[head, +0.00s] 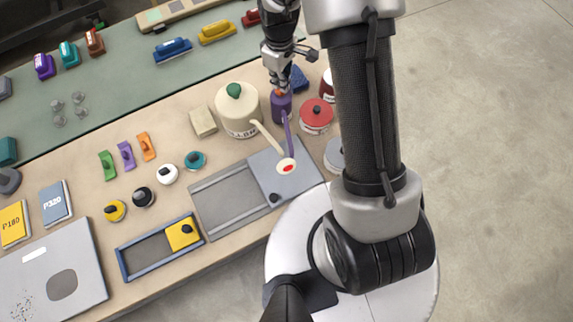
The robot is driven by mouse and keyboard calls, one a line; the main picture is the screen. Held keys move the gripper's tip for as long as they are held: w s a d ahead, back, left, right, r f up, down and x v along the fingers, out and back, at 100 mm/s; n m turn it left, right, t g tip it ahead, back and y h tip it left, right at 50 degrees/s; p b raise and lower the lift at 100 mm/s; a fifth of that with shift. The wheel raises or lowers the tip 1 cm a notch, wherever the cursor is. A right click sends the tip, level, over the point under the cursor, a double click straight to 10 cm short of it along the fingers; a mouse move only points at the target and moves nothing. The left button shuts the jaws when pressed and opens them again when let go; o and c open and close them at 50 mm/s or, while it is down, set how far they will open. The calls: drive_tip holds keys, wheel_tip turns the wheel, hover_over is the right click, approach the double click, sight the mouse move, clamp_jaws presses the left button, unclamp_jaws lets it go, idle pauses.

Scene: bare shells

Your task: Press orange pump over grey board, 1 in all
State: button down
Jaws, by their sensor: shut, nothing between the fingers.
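A purple bottle (281,107) stands at the back of the bench with an orange pump head (279,93) on top. Its long purple spout (288,135) reaches toward the grey board (269,172). A small cream dish with a red spot (287,168) lies on that board near the spout ends. My gripper (280,87) is shut and empty, pointing down right at the orange head and partly hiding it. I cannot tell whether it touches the head. A larger cream container (233,118) with a green top (234,90) and a cream spout stands just left.
A red-lidded pot (316,113) and a blue item (299,80) stand close on the right. A cream block (203,122) lies to the left. A grey framed tray (225,203) and a blue frame with a yellow piece (184,233) lie toward the front edge.

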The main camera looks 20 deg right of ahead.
drive_tip(key=shift+r+p, duration=1.05)
drive_tip(key=shift+r, duration=0.6)
drive_tip(key=shift+r, duration=0.1)
wheel_tip(320, 180, up, 6)
drive_tip(key=p, duration=0.4)
